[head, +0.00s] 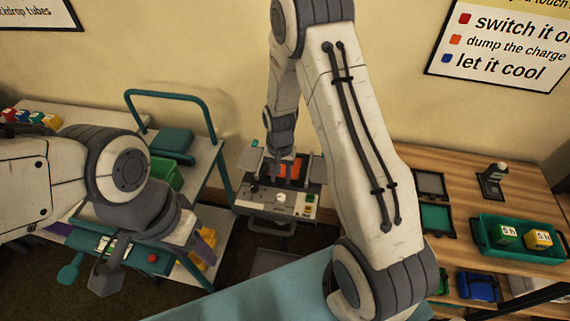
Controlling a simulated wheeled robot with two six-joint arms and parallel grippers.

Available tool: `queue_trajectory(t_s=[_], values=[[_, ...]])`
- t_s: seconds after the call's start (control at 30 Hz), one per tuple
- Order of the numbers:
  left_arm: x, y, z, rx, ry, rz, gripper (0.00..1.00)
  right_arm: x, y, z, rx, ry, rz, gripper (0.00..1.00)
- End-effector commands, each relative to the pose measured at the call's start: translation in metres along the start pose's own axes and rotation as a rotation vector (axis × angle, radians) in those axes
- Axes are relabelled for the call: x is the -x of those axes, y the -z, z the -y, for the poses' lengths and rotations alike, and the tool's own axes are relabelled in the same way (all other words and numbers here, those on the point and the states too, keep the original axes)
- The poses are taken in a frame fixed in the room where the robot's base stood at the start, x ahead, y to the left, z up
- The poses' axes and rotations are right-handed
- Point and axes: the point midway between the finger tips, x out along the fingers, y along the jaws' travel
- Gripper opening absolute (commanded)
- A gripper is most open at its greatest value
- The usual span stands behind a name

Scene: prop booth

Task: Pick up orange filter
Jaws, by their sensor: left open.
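The orange filter (291,173) sits in the top of a grey machine (275,203) whose lid flaps stand open on both sides. My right gripper (284,172) points down at the filter, its fingers overlapping it in the head view. I cannot tell whether they are closed on it; the fingers hide part of the filter. My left gripper (148,258) is open, over the trolley at the lower left, with nothing visible between its fingers.
A trolley with a teal handle (170,93) and a green bin (165,174) stands left of the machine. A wooden table (455,165) at right bears a green tray (485,243) with green and yellow blocks. A teal surface (262,300) lies in front.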

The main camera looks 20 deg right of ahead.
Motion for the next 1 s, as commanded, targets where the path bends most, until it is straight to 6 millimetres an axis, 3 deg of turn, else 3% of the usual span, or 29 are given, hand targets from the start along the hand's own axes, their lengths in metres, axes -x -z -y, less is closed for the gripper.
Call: queue_trajectory(t_s=[0.13, 0.37, 0.5, 1.0], values=[[0.0048, 0.0002, -0.0003, -0.001, 0.000, 0.000, 0.50, -0.0110, -0.0007, -0.0003, 0.000, -0.001, 0.002, 0.40], [0.0041, 0.0001, -0.0003, -0.001, 0.000, 0.000, 0.50, -0.0129, -0.0001, 0.0001, 0.001, 0.001, -0.001, 0.40], [0.0041, 0.0001, -0.0003, -0.001, 0.000, 0.000, 0.50, -0.0127, -0.0002, 0.0001, 0.001, 0.000, -0.001, 0.00], [0.0007, -0.0001, -0.0001, 0.000, 0.000, 0.000, 0.50, -0.0080, 0.0004, 0.0004, 0.001, 0.001, -0.002, 0.00]])
